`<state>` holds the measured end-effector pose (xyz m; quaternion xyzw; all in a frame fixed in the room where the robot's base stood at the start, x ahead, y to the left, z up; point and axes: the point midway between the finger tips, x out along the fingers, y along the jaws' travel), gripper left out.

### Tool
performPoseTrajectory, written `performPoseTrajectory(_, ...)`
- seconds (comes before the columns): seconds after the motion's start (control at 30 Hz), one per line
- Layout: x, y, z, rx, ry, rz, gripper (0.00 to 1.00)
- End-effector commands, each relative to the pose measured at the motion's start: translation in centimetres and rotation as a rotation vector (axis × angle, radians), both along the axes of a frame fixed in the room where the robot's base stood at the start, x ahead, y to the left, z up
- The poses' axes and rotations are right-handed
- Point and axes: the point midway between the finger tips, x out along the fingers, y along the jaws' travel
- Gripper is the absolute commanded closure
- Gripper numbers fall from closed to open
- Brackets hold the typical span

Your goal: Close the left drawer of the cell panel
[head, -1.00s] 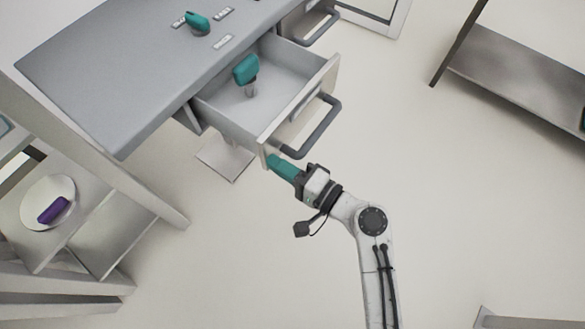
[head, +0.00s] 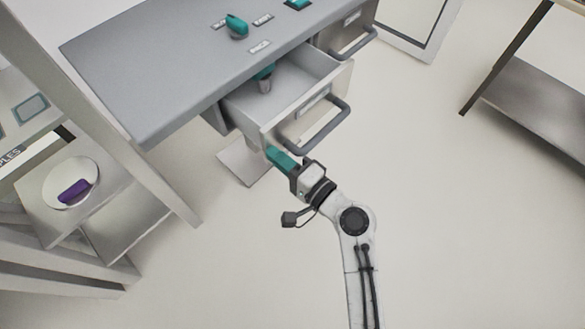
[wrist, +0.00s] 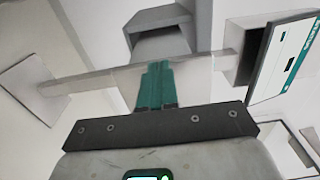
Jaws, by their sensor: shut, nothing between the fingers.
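The left drawer (head: 292,112) of the grey cell panel (head: 185,55) is partly open in the head view. Its dark bar handle (head: 318,131) faces out. A teal-topped object (head: 264,82) stands inside, partly hidden by the countertop edge. My gripper (head: 270,152) has teal fingers, shut and empty, at the left end of the drawer front, below and left of the handle. The fingertips look to be at or touching the front; exact contact is unclear. In the wrist view the shut fingers (wrist: 157,75) point at a pale surface.
A right drawer with its own handle (head: 357,46) sits beside the left one. A teal knob (head: 236,27) is on the panel top. A shelf unit with a purple object (head: 74,191) on a plate stands left, a grey table (head: 535,100) right. The floor between is clear.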

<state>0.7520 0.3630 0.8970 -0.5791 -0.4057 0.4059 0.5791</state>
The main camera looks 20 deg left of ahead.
Motion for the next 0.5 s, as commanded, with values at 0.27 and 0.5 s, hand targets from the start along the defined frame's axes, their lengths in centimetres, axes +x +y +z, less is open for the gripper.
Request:
performPoseTrajectory(0.27,1.9,5.2,-0.1,0.0,-0.003,0.003,1.0)
performPoseTrajectory(0.5,3.2,9.0,-0.2,0.0,-0.002,0.003,1.0)
